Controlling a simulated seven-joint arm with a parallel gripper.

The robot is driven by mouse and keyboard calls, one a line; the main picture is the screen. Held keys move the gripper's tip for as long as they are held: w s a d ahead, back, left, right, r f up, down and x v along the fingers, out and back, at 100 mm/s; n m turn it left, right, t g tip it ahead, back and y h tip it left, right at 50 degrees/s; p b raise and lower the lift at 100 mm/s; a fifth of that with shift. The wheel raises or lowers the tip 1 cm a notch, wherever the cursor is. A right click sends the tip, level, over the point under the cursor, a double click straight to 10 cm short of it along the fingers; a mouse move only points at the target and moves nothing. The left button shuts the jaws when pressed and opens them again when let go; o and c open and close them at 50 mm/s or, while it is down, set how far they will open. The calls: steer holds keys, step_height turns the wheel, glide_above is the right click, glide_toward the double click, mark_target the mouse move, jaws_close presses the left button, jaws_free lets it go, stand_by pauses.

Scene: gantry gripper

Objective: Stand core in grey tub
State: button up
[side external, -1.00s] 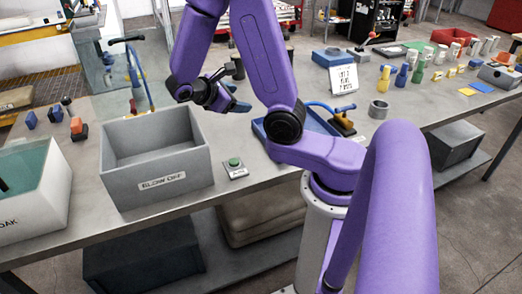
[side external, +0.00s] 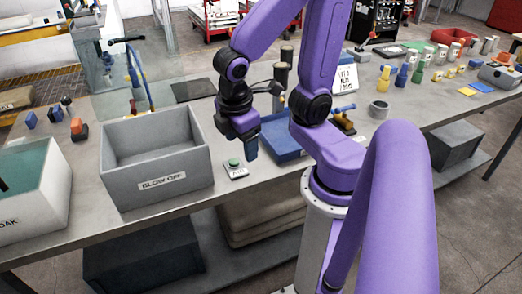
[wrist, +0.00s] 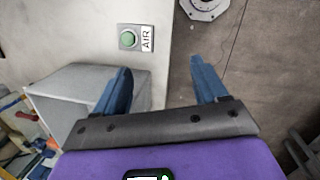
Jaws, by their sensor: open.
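The grey tub (side external: 155,183), labelled BLOW OFF, stands upright on the bench at the left. Its visible inside looks empty; part of its floor is hidden by the front wall. Its edge also shows at the left of the wrist view (wrist: 60,88). My gripper (side external: 251,147) points down to the right of the tub, near the bench's front edge. In the wrist view my gripper (wrist: 160,69) has its blue fingers apart with nothing between them. I cannot make out for certain which thing is the core.
A green button box (side external: 235,169) marked AIR sits on the bench just right of the tub, near my gripper. A blue tray (side external: 284,146) is behind my arm. A grey ring (side external: 379,109) is farther right.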

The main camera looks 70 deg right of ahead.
steer(key=s+a+r+n+y, duration=0.1)
steer(key=s+a+y, duration=0.1)
steer(key=s, duration=0.4)
steer(key=shift+a+r+y, duration=0.2)
steer(key=shift+a+y, duration=0.2)
steer(key=shift+a, duration=0.4)
